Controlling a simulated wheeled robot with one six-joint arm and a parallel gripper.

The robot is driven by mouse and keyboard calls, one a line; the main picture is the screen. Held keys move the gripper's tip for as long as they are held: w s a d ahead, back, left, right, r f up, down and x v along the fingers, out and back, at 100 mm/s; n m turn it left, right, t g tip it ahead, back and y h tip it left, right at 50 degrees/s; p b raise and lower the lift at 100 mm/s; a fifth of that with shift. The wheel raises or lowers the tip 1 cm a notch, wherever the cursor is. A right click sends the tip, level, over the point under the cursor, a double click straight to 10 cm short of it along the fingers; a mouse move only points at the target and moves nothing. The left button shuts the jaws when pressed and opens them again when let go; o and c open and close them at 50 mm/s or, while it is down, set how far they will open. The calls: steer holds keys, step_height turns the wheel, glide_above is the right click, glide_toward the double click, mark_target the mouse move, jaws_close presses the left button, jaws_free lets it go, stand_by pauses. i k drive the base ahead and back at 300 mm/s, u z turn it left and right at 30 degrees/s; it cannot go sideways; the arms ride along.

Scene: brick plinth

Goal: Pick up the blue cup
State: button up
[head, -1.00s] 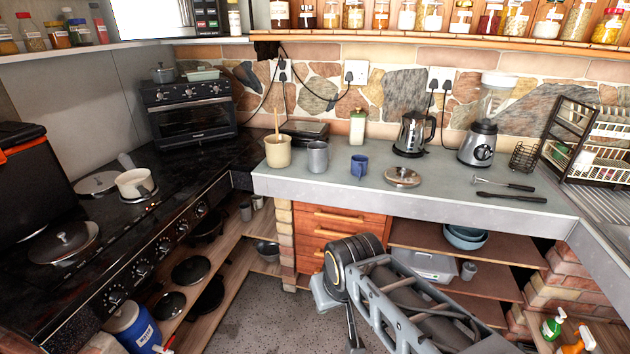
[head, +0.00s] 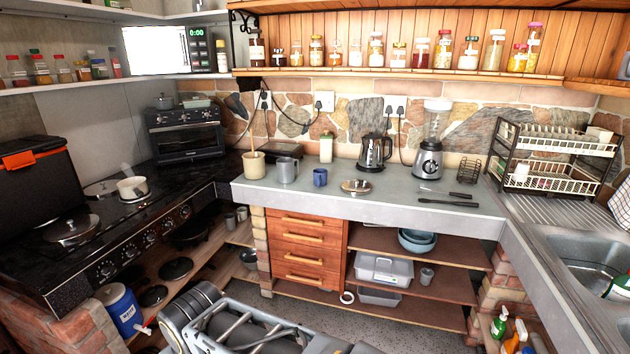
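Part of my arm shows low in the head view, below the counter and in front of the drawers. My gripper itself is not seen in this view.
A beige pot with a wooden spoon (head: 253,165) stands left of the mug. A kettle (head: 374,152), a blender (head: 429,150) and dark utensils (head: 447,203) are on the counter to the right. A black stove (head: 110,230) fills the left side.

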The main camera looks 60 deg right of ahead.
mark_target(320, 175)
steer(key=z, duration=0.15)
steer(key=i, duration=1.7)
steer(key=z, duration=0.85)
steer(key=i, duration=1.05)
steer(key=z, duration=1.5)
steer(key=i, duration=0.75)
steer(key=z, duration=0.65)
